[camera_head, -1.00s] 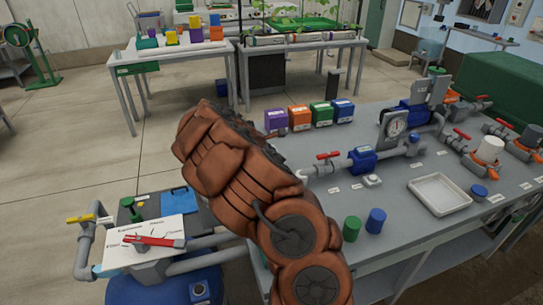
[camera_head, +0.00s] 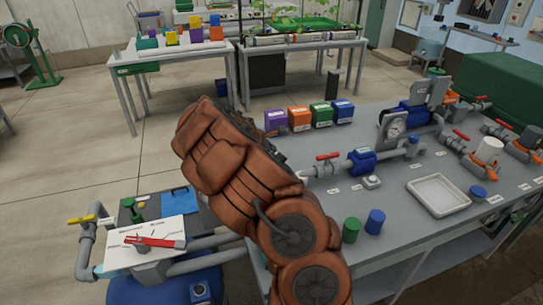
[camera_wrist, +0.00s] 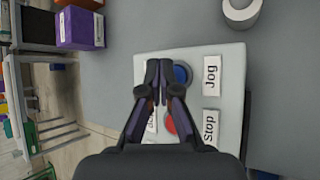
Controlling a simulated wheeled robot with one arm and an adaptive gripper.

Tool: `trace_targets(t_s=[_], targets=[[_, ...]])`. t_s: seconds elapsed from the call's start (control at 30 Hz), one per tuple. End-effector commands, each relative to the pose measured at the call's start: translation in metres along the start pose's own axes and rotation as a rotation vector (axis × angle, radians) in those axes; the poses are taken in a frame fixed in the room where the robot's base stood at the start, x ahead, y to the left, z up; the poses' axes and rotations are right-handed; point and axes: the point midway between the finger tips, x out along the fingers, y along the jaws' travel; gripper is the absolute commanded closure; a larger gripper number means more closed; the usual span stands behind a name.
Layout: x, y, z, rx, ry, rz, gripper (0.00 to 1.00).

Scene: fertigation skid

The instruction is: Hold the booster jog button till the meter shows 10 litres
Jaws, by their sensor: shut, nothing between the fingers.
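In the wrist view the blue button (camera_wrist: 182,74) sits on a pale control box (camera_wrist: 232,60), beside a label reading "Jog" (camera_wrist: 212,75). Below it is a red button (camera_wrist: 170,123), partly covered by my gripper, beside a "Stop" label (camera_wrist: 210,125). My gripper (camera_wrist: 159,78) is shut and empty. Its fingertips overlap the left edge of the blue button in the picture; I cannot tell whether they touch it. In the head view my arm hides the gripper and this box.
The grey bench (camera_head: 440,240) carries red-handled pipework, a white tray (camera_head: 440,195), and green (camera_head: 351,229) and blue (camera_head: 375,221) cylinders. Purple (camera_head: 276,121), orange (camera_head: 299,117) and other boxes line its far side. A purple box (camera_wrist: 80,28) shows upper left in the wrist view.

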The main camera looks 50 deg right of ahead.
Motion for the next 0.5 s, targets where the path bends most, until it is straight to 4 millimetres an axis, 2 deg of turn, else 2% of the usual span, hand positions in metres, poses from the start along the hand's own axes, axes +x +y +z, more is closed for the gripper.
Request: trace_targets(t_s=[0.33, 0.5], targets=[[-0.0012, 0.0009, 0.0007, 0.000, 0.000, 0.000, 1.00], [-0.0085, 0.0063, 0.0056, 0.001, 0.001, 0.001, 1.00]])
